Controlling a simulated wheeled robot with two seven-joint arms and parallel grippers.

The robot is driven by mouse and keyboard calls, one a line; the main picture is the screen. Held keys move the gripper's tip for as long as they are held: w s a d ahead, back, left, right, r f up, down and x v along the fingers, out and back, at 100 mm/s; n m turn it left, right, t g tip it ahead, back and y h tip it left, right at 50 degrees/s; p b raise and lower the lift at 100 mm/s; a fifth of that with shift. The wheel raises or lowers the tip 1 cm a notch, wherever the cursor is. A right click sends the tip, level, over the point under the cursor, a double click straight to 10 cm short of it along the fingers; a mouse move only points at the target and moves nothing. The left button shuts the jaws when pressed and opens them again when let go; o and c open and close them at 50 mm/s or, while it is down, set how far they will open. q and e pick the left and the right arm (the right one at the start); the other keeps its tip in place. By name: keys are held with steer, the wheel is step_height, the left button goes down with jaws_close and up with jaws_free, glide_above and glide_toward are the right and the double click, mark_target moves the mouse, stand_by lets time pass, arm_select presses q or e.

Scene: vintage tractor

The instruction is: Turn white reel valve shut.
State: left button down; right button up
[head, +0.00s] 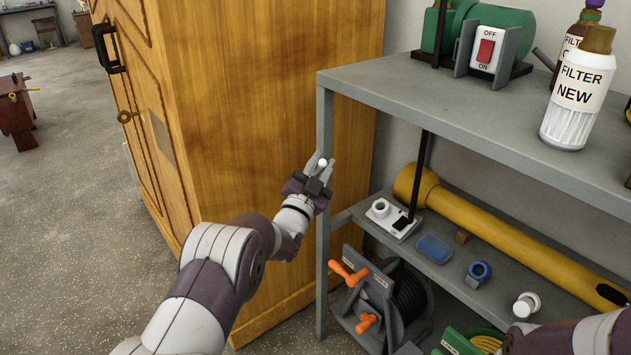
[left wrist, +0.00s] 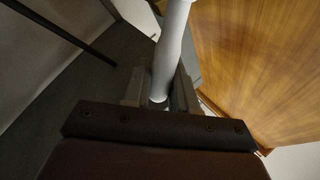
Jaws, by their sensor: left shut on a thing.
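My left gripper (head: 321,168) is beside the front left post of the grey shelf, in front of the wooden cabinet. It is shut on a thin white rod (left wrist: 172,50); in the head view only its small round white end shows between the fingertips. A dark hose reel (head: 408,296) stands low under the shelf, with grey plates and two orange handles, an upper one (head: 348,273) and a lower one (head: 367,322). Small white labels on the plates are too small to read. The left gripper is above the reel and apart from it. My right gripper is out of view.
The grey shelf (head: 430,90) holds a white filter bottle (head: 578,95) and a red switch (head: 486,50). Its lower level carries a yellow tube (head: 500,238), a blue block (head: 434,249) and small fittings. The wooden cabinet (head: 270,110) closes off the left side.

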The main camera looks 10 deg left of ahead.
arm_select(q)
step_height(320, 180, down, 7)
steer(key=s+d+m+g+h+b, duration=0.2)
steer(key=m+h+b, duration=0.9)
steer(key=m+b, duration=0.5)
steer(key=shift+d+m+b, duration=0.25)
steer(key=shift+m+b, duration=0.05)
steer(key=shift+b, duration=0.9)
steer(key=shift+g, duration=0.3)
steer(key=shift+r, duration=0.1)
steer(key=c, duration=1)
jaws_free()
steer(key=shift+c, duration=0.2)
steer(key=p+v, duration=0.3)
steer(key=v, duration=0.9)
steer(key=shift+a+f+p, duration=0.15)
steer(key=shift+f+p, duration=0.15)
steer(key=shift+f, duration=0.05)
steer(key=shift+s, duration=0.15)
